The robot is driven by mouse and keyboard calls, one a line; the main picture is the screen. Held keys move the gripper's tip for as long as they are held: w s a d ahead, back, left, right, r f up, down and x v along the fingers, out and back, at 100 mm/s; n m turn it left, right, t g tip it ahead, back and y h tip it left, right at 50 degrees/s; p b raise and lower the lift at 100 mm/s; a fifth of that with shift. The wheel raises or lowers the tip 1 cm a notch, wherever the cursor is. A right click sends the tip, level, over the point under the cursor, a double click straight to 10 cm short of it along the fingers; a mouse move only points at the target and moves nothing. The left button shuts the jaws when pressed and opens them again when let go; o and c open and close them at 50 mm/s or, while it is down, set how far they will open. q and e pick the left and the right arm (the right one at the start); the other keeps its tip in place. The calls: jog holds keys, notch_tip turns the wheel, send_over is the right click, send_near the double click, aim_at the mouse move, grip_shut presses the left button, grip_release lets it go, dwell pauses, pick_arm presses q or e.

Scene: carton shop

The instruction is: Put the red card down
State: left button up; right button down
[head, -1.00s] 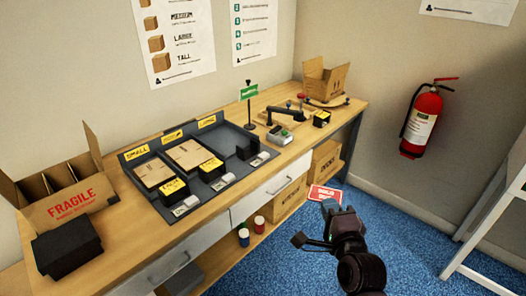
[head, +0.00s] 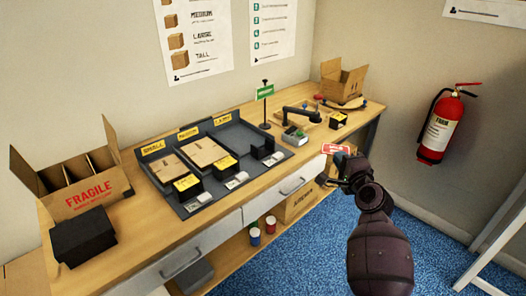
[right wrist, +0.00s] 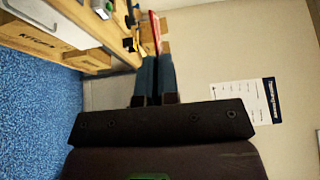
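The red card (head: 336,149) is at the tip of my right gripper (head: 347,160) in the head view, by the front right edge of the wooden bench (head: 340,131). In the right wrist view, the card shows as a thin red edge (right wrist: 155,30) standing between the two fingers of the gripper (right wrist: 157,62). The gripper is shut on it and holds it up, apart from the bench top as far as I can see. Most of the card's face is hidden in the wrist view. My left gripper is not in view.
A dark sorting tray (head: 286,152) with flat cartons fills the bench's middle. A tape dispenser (head: 295,134), a green sign (head: 265,92) and an open carton (head: 343,78) stand on the right. A FRAGILE box (head: 88,190) is at the left. A fire extinguisher (head: 440,125) hangs on the wall.

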jog(key=s+f+m+h, duration=0.2)
jog(key=s+h, duration=0.2)
jog(key=s, duration=1.6)
jog(key=shift+s+a+m, duration=0.2)
jog(key=shift+a+m, duration=0.1)
